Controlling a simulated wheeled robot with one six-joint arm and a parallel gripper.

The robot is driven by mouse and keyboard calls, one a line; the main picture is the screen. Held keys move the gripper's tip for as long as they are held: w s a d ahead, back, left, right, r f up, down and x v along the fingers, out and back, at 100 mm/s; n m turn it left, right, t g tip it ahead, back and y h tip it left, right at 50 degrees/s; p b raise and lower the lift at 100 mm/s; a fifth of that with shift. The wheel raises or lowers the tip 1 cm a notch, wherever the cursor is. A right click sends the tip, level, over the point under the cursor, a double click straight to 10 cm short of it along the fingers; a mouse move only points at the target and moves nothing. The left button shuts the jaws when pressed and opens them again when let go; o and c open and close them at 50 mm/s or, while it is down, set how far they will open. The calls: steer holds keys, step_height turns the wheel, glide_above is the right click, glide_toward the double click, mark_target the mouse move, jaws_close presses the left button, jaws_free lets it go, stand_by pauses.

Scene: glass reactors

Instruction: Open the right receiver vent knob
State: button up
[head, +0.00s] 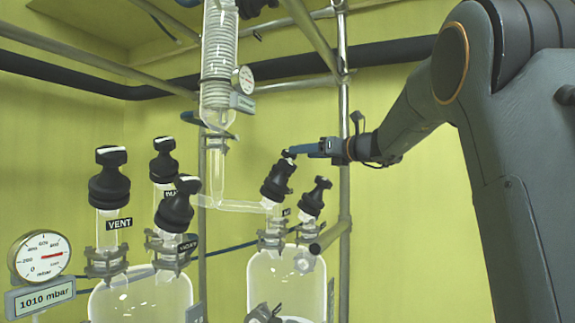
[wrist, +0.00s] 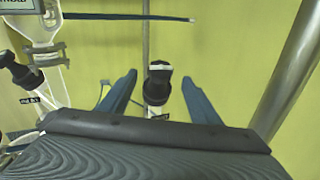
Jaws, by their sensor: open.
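The right receiver (head: 288,277) is a clear glass vessel at the lower middle of the head view. Two black knobs stand on it, a left one (head: 278,180) and a smaller right one (head: 315,194). My gripper (head: 298,152) reaches in from the right, with its blue fingers close to the top of the left knob in the picture. In the wrist view, my gripper (wrist: 158,78) is open, with one finger on each side of a black knob with a pale top (wrist: 156,88). I cannot tell whether the fingers touch it, and no readable vent label shows on it.
The left receiver (head: 130,297) carries several black knobs, one labelled VENT (head: 119,223). A glass condenser (head: 218,70) hangs above. A metal pole (head: 344,200) stands close to my gripper. A pressure gauge (head: 40,256) is at the lower left.

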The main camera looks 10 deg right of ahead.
steer(key=shift+p+x, duration=1.3)
steer(key=shift+x, duration=2.7)
steer(key=shift+d+f, duration=0.1)
steer(key=c, duration=1.1)
